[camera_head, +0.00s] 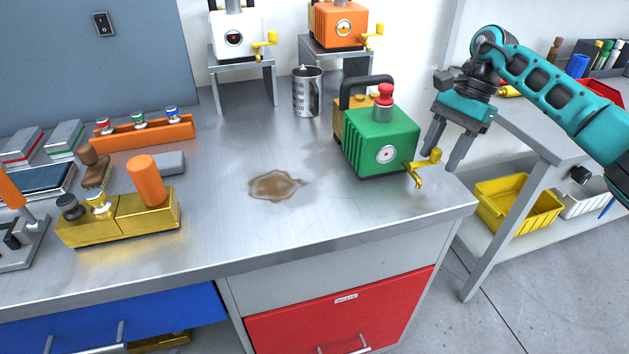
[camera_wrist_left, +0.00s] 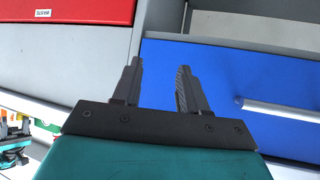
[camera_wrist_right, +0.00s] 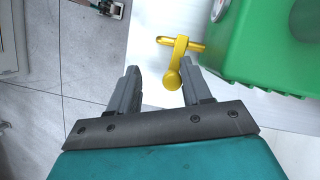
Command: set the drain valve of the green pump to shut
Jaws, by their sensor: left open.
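The green pump (camera_head: 381,140) stands near the right end of the metal bench, with a red knob on top and a round dial in front. Its yellow drain valve (camera_head: 418,174) sticks out low at the front right, the lever rising to a ball end. My right gripper (camera_head: 446,152) is open, fingers pointing down, close by the valve. In the right wrist view the yellow valve (camera_wrist_right: 181,60) shows with its ball end between the open fingers in the picture; contact cannot be told. My left gripper (camera_wrist_left: 160,68) is open and empty in front of the drawers.
A brown puddle (camera_head: 273,186) lies left of the pump, and a metal jug (camera_head: 307,92) stands behind. White (camera_head: 233,35) and orange (camera_head: 338,24) pumps stand on raised stands. A brass block (camera_head: 120,217) sits at left. Bench front right is clear.

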